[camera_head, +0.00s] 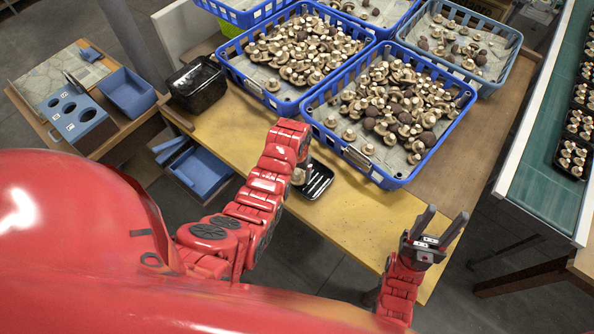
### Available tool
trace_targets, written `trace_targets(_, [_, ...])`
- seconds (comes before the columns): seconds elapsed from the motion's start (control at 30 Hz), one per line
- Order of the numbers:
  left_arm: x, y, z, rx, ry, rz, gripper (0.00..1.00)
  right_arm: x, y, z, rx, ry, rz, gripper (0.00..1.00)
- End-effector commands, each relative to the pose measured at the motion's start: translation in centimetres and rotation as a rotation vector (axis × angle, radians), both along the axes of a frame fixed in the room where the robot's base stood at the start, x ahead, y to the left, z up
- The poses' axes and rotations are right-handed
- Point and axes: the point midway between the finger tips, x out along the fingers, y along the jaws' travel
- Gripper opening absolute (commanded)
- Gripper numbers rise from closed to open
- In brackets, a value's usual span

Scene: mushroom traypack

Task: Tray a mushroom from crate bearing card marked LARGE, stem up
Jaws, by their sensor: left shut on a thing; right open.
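Two blue crates full of brown and pale mushrooms stand on the yellow table: a left one (293,108) and a right one (386,180). Each has a small card on its near side, too small to read. A small black tray (321,183) lies in front of them. My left gripper (303,172) is over the tray's left end, mostly hidden by my own wrist. It is shut on a pale mushroom (298,177), whose stem direction I cannot tell. My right gripper (441,229) is open and empty above the table's front right.
A stack of black trays (197,84) stands at the table's left. Another blue crate (480,88) is behind right. A green conveyor (545,175) with filled trays runs at the far right. The yellow table front (350,215) is clear between my arms.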

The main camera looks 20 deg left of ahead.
Motion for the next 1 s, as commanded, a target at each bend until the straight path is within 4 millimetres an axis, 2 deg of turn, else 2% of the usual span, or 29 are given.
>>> trace_targets(0.4, [0.0,0.0,-0.1,0.0,-0.001,0.0,0.55,0.0,0.0,0.0,0.0,0.0,0.0,0.5])
trace_targets(0.43, [0.0,0.0,-0.1,0.0,-0.001,0.0,0.86,0.0,0.0,0.0,0.0,0.0,0.0,0.5])
trace_targets(0.5, [0.1,0.0,-0.1,0.0,-0.001,0.0,0.98,0.0,0.0,0.0,0.0,0.0,0.0,0.5])
trace_targets(0.53, [0.1,0.0,-0.1,0.0,-0.001,0.0,1.0,0.0,0.0,0.0,0.0,0.0,0.0,0.5])
trace_targets(0.83, [0.1,0.0,0.1,0.0,-0.002,0.0,1.0,0.0,0.0,-0.2,0.0,0.0,0.0,0.5])
trace_targets(1.0, [0.3,0.0,1.3,0.0,-0.006,0.0,1.0,0.0,0.0,-0.8,0.0,0.0,0.0,0.5])
